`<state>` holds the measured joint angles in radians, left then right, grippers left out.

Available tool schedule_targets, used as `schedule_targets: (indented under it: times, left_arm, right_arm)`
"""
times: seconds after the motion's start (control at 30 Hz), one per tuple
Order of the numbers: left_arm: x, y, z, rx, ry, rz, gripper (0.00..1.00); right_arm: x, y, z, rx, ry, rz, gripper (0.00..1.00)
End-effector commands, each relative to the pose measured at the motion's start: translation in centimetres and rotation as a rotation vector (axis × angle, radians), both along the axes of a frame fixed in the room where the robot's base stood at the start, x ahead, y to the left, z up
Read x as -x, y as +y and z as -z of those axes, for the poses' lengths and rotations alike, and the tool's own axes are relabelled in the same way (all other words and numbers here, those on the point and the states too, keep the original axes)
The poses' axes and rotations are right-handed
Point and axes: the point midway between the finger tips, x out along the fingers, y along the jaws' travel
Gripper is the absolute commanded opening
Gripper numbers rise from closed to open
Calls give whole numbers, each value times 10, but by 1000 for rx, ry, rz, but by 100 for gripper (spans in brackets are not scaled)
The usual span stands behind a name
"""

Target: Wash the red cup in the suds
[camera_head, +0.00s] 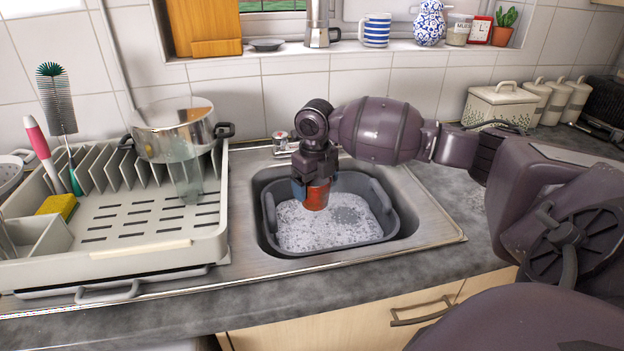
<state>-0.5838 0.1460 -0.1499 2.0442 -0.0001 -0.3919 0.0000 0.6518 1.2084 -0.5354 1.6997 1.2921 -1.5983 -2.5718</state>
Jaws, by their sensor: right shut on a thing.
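The red cup (316,197) is in my right gripper (315,181), which points down over the sink and is shut on the cup's upper part. The cup is upright, and its lower end is at or just above the white suds (300,232); I cannot tell whether it touches them. The suds fill a grey washing-up tub (388,205) set in the steel sink (425,213). The gripper hides the cup's rim. My left gripper is not in view.
A dish rack (140,255) stands left of the sink, with a steel pot (175,135), a glass (184,178), a yellow sponge (56,207) and brushes. The tap (280,142) is behind the tub. A bread bin (495,104) and canisters stand at the back right. The front worktop is clear.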

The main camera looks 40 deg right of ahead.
Motion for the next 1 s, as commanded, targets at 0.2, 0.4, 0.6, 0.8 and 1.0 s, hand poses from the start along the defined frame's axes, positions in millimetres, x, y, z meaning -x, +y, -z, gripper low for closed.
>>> schedule_targets:
  times: [0.2, 0.4, 0.6, 0.8, 1.0]
  left_arm:
    - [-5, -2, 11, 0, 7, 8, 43]
    - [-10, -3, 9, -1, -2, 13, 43]
    - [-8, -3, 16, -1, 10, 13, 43]
    - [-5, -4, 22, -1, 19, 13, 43]
    - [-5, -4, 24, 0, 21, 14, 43]
  right_arm:
    - [0, 0, 26, 1, 5, -1, 56]
    - [0, 0, 42, -1, 2, 0, 56]
    - [0, 0, 62, 0, 2, 0, 56]
    - [0, 0, 81, 0, 4, 0, 56]
    - [0, 0, 101, 1, 3, 0, 56]
